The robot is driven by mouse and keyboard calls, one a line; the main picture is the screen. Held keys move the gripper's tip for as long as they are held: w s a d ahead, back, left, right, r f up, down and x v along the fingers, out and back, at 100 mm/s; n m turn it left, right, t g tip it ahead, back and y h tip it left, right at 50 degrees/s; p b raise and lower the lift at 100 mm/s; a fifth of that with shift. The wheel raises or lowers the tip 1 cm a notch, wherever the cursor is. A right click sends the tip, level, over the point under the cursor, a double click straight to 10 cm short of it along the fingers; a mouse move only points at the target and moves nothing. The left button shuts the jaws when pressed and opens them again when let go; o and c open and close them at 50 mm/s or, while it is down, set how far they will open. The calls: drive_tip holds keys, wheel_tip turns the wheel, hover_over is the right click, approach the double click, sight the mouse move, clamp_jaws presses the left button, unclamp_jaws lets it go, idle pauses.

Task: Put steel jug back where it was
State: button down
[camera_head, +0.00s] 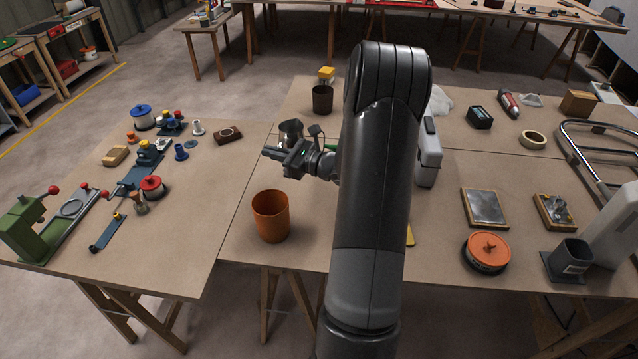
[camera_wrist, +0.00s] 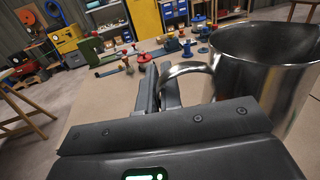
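The steel jug (camera_wrist: 262,75) fills the right of the wrist view, upright, with its curved handle toward my gripper (camera_wrist: 160,88). The two fingers are close together with the handle between them. In the head view the jug (camera_head: 291,128) shows small and grey just behind my gripper (camera_head: 268,153), near the left edge of the middle table. My forearm hides part of the table to the right. Whether the jug's base touches the table cannot be told.
An orange cup (camera_head: 271,216) stands at the front and a dark cup (camera_head: 322,100) behind. The left table (camera_head: 205,215) holds a green press (camera_head: 30,228) and several small parts. A white bottle-like container (camera_head: 429,155) stands right of my arm. Bare tabletop lies around the orange cup.

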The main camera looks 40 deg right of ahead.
drive_tip(key=s+d+f+n+g+y, duration=0.2)
drive_tip(key=s+d+f+y, duration=0.1)
drive_tip(key=s+d, duration=1.1)
drive_tip(key=shift+w+a+f, duration=0.85)
drive_tip(key=shift+w+f, duration=0.9)
drive_tip(key=shift+w, duration=0.05)
drive_tip(key=shift+w+a+f, duration=0.85)
drive_tip(key=shift+w+f, duration=0.9)
drive_tip(key=shift+w+a+f, duration=0.85)
drive_tip(key=shift+w+f, duration=0.9)
drive_tip(key=shift+w, duration=0.05)
drive_tip(key=c, duration=1.6)
unclamp_jaws()
